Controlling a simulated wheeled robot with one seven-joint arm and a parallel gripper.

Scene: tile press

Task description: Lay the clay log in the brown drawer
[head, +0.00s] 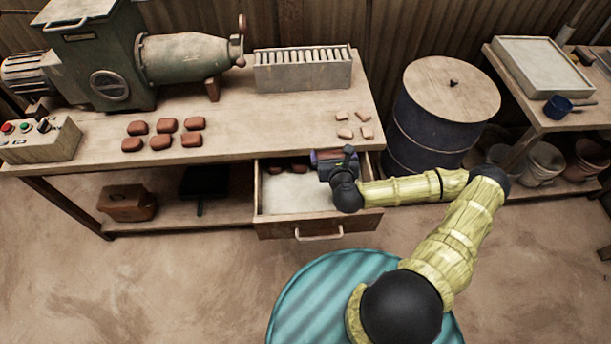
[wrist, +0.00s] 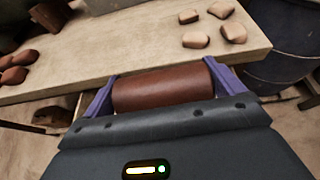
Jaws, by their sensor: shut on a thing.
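The reddish-brown clay log (wrist: 165,90) lies crosswise between the two purple fingers of my gripper (wrist: 162,84) in the wrist view. The fingers close on its two ends. In the head view my gripper (head: 332,160) is over the right rear part of the open brown drawer (head: 275,231), close to the table edge. The log is small and mostly hidden there by the gripper body. The drawer has a pale bottom, and a few reddish-brown pieces (head: 298,168) show at its back. I cannot tell the log's height above the drawer bottom.
The worktable (head: 240,120) overhangs the drawer's back. Several brown clay pieces (head: 165,126) and paler ones (head: 345,133) lie on it, with a green press (head: 100,60) and a slotted metal rack (head: 302,70). A dark barrel (head: 430,130) stands right of the drawer. The drawer's front left is clear.

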